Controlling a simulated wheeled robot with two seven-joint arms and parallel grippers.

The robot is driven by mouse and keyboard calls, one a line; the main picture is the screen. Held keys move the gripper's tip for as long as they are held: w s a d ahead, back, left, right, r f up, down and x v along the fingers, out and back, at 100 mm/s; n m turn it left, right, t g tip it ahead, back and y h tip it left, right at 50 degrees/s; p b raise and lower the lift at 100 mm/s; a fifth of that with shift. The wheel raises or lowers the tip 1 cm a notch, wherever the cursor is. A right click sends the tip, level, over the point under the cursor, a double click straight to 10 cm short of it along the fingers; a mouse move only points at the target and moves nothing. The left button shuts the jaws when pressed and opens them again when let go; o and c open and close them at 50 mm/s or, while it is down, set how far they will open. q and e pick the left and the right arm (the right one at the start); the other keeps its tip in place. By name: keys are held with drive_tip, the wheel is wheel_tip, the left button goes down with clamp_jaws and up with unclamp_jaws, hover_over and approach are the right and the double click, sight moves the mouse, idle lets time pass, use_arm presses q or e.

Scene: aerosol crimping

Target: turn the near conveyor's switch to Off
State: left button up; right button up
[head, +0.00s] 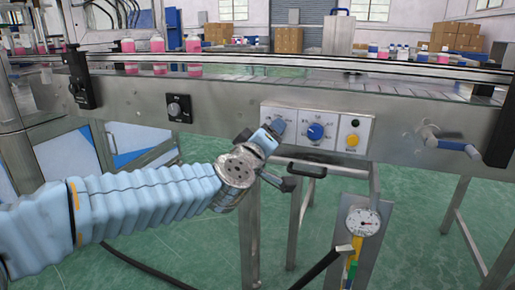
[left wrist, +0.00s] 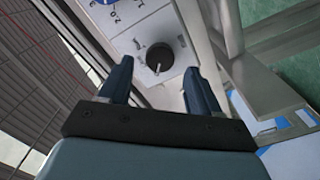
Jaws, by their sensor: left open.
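The control panel (head: 334,147) is a pale plate on the front of the near conveyor (head: 220,99). The switch (left wrist: 160,58) is a small black knob with a white pointer line, seen in the left wrist view. Its pointer is toward the gripper side; its small labels are unreadable. My left gripper (head: 273,131) is at the panel's left end and covers the switch in the head view. In the left wrist view the gripper (left wrist: 157,76) is open, its fingers on either side of the knob and apart from it. My right gripper is not seen.
A blue dial (head: 315,131) and a yellow button (head: 352,140) sit right of the gripper. A round gauge (head: 362,222) stands lower right.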

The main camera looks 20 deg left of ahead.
use_arm(q)
drive_tip(key=s+p, duration=0.1)
drive_tip(key=s, duration=1)
drive_tip(key=shift+a, duration=0.2)
drive_tip(key=shift+s, duration=0.1)
